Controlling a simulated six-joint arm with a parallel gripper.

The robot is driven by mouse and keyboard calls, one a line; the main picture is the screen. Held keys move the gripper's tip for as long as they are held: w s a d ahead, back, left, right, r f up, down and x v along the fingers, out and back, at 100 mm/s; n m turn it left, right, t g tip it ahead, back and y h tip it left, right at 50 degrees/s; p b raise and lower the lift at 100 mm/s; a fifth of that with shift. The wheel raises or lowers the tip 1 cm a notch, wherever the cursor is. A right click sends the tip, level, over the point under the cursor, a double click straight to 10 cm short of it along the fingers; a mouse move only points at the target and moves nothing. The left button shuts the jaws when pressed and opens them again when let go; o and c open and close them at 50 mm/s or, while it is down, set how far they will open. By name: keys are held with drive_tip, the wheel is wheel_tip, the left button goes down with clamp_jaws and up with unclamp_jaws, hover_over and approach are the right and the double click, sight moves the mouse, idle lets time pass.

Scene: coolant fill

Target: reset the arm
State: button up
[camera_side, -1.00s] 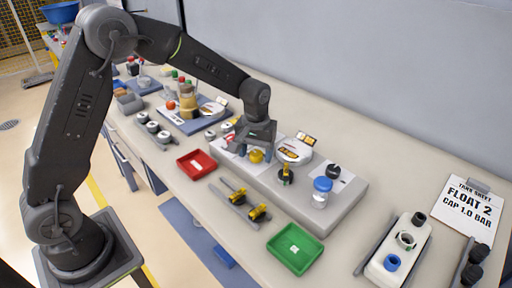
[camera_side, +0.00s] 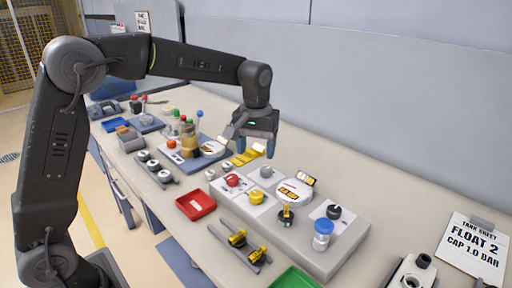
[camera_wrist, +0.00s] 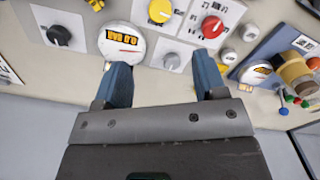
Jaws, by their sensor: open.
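My gripper (camera_side: 262,143) is raised above the back of the grey fixture block (camera_side: 300,250). Its two blue fingers are apart with nothing between them. In the wrist view my gripper (camera_wrist: 163,78) also shows open and empty. Beyond its fingertips are a grey knob (camera_wrist: 171,61), a yellow knob (camera_wrist: 160,11), a red knob (camera_wrist: 212,27) and a round gauge (camera_wrist: 121,41) with an orange display. In the side view the red knob (camera_side: 232,180), yellow knob (camera_side: 257,196) and grey knob (camera_side: 266,172) sit on the block below my gripper.
A red tray (camera_side: 196,205) and a green tray (camera_side: 295,279) lie at the front. A blue-capped jar (camera_side: 322,235) stands on the block. Bottles (camera_side: 188,142) stand on a blue plate farther left. A sign (camera_side: 474,248) reads "FLOAT 2, CAP 1.0 BAR". The wall runs behind the bench.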

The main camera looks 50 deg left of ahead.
drive_tip(key=s+r+m+t, duration=0.2)
drive_tip(key=s+m+t, duration=0.3)
drive_tip(key=s, duration=2)
drive_tip(key=shift+d+r+m+t, duration=0.2)
drive_tip(key=shift+r+m+t, duration=0.1)
drive_tip(key=shift+r, duration=0.1)
